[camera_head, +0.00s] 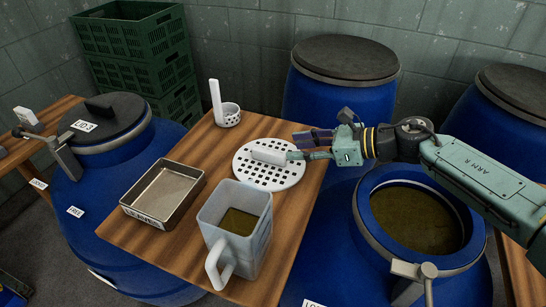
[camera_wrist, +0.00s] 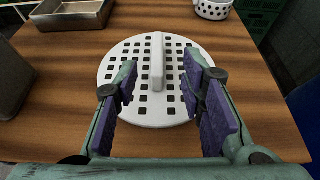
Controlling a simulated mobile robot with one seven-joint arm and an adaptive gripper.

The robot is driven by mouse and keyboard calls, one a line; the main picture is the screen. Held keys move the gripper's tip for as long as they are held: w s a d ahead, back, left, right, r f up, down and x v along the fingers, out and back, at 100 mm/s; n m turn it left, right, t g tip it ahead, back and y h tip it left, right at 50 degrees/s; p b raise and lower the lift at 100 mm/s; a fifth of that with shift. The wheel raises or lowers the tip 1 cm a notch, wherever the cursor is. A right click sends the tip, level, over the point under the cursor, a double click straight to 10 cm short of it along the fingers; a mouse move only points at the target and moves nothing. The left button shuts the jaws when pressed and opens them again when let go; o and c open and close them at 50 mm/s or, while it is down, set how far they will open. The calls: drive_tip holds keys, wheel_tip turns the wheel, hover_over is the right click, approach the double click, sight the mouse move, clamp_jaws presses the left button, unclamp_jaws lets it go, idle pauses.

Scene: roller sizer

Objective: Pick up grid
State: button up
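The grid is a round white plate with rows of square holes and a raised white bar handle (camera_wrist: 157,61) across it. It lies flat on the wooden table in the head view (camera_head: 269,181) and in the wrist view (camera_wrist: 124,72). My gripper (camera_head: 288,148) reaches in from the right, over the grid's right part. In the wrist view my gripper (camera_wrist: 160,88) is open, with purple pads on either side of the handle's line.
A metal tray (camera_head: 143,206), a clear jug (camera_head: 210,215) with brownish contents and a white perforated cup (camera_head: 229,118) stand on the table (camera_head: 215,151). Blue barrels (camera_head: 333,97) crowd around it; the right one (camera_head: 375,254) is open. Green crates (camera_head: 134,48) stand at the back left.

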sight(274, 152)
drive_tip(key=p+x, duration=0.3)
drive_tip(key=x, duration=0.3)
drive_tip(key=shift+s, duration=0.2)
drive_tip(key=shift+w+a+f, duration=0.15)
drive_tip(key=shift+a+f, duration=0.15)
drive_tip(key=shift+f, duration=0.1)
drive_tip(key=shift+c, duration=0.6)
clamp_jaws()
